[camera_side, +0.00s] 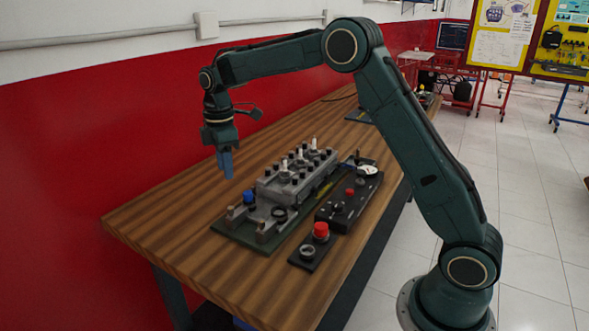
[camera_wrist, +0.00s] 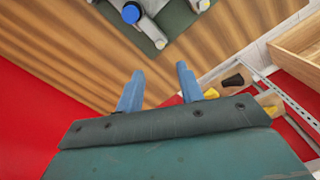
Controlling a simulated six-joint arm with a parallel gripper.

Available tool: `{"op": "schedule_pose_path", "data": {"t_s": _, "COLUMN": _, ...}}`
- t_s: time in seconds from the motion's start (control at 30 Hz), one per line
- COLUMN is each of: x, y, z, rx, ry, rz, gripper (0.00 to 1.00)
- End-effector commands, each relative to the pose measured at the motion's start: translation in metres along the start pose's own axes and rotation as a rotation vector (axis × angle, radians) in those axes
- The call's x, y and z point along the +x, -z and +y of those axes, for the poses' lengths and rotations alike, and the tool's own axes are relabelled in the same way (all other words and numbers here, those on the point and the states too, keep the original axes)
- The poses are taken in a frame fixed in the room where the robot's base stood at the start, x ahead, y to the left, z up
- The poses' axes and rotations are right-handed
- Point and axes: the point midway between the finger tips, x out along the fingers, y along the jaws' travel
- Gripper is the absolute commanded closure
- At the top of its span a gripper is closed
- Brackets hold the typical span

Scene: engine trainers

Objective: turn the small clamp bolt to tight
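The engine trainer (camera_side: 290,180) is a grey block with several white-tipped plugs and dark knobs, on a green baseplate (camera_side: 232,233). A blue cap (camera_side: 249,197) stands at its near left end and also shows at the top of the wrist view (camera_wrist: 131,13). Small metal fittings (camera_wrist: 160,44) lie near the plate's corner in the wrist view. I cannot tell which part is the small clamp bolt. My gripper (camera_side: 226,166) points down above the table, left of the trainer and apart from it. In the wrist view its blue fingers (camera_wrist: 160,72) are spread with nothing between them.
A black control panel (camera_side: 350,200) with a gauge and knobs lies right of the trainer. A red push button (camera_side: 321,230) is in front. A red wall (camera_side: 90,150) runs along the left. The wooden table (camera_side: 165,225) is bare at its left end.

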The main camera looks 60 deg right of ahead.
Motion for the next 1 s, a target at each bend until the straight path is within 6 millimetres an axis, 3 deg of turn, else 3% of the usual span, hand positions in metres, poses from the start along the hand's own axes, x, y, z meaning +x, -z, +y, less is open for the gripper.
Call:
{"op": "schedule_pose_path", "data": {"t_s": 0.6, "x": 0.092, "y": 0.0, "z": -0.001, "rx": 0.0, "ry": 0.003, "rz": -0.002, "gripper": 0.63}}
{"op": "schedule_pose_path", "data": {"t_s": 0.8, "x": 0.109, "y": 0.0, "z": 0.0, "rx": 0.0, "ry": 0.001, "rz": -0.001, "gripper": 0.63}}
{"op": "schedule_pose_path", "data": {"t_s": 1.0, "x": 0.114, "y": 0.0, "z": 0.0, "rx": 0.0, "ry": 0.0, "rz": -0.001, "gripper": 0.63}}
